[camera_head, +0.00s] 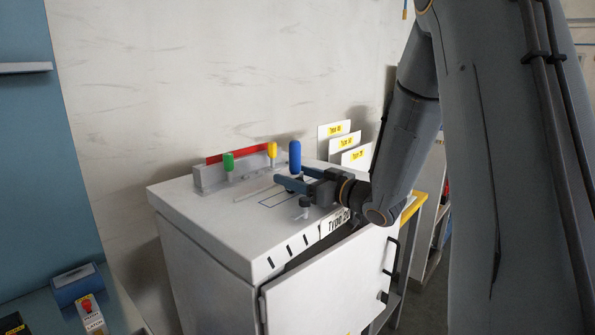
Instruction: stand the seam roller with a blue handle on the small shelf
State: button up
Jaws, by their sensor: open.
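The seam roller with the blue handle (295,154) stands upright on the white cabinet top (215,208), at the right end of a row of coloured handles. My gripper (289,189) is low over the cabinet top, with its jaws open, right at the roller's lower part. The fingers hide part of the roller below the handle, and I cannot tell whether they touch it. A small shelf (25,68) juts from the blue panel at the far left, and nothing shows on it.
Tools with a green handle (229,162) and a yellow handle (272,150) stand left of the roller by a grey rack with a red strip. White cards with yellow labels (334,130) stand behind. A blue box (77,286) is at the lower left.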

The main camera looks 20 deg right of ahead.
jog(key=shift+c, duration=0.3)
jog(key=c, duration=1.3)
jog(key=shift+r, duration=0.1)
